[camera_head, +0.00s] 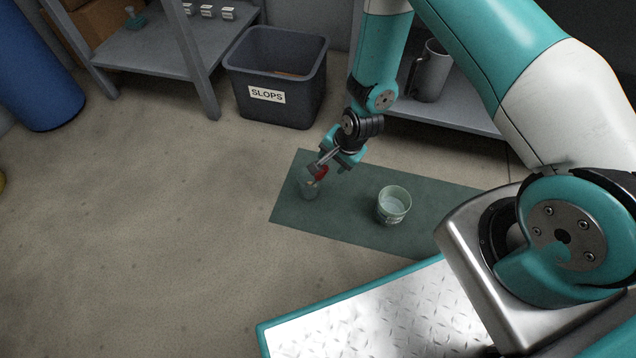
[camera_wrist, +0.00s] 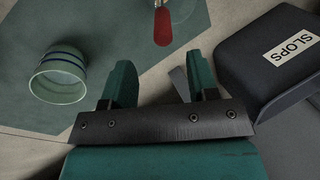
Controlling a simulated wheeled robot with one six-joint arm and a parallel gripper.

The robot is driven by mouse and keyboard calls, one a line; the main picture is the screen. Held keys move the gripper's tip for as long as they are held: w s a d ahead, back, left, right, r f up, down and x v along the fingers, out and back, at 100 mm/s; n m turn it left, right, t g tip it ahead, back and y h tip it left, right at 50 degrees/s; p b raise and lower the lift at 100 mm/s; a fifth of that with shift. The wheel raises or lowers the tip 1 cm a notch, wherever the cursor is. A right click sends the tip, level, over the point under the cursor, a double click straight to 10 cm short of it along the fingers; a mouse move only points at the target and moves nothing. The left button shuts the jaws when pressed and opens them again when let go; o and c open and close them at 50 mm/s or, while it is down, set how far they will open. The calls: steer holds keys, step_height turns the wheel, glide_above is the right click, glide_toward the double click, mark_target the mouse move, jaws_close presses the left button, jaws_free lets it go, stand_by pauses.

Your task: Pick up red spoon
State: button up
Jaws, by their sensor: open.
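The red spoon (camera_head: 321,172) shows as a small red part right by my gripper, above a small greyish cup (camera_head: 309,188) on the green mat. I cannot tell surely whether the spoon stands in that cup. In the wrist view the spoon's red handle (camera_wrist: 163,27) lies ahead of the fingers, roughly in line with the gap between them, with a bit of metal at the top edge. My gripper (camera_head: 329,165) is open, and in the wrist view its two green fingers (camera_wrist: 161,82) have nothing between them. The spoon's far end is hidden or out of frame.
A pale green cup (camera_head: 394,192) stands right on the mat (camera_head: 350,232); it also shows in the wrist view (camera_wrist: 60,90). A dark SLOPS bin (camera_head: 277,100) stands behind, close at right in the wrist view (camera_wrist: 262,75).

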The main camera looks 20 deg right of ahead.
mark_target(322, 172)
steer(key=b+x, duration=0.6)
steer(key=x, duration=0.3)
steer(key=shift+w+a, duration=0.1)
steer(key=shift+a, duration=0.05)
jaws_close()
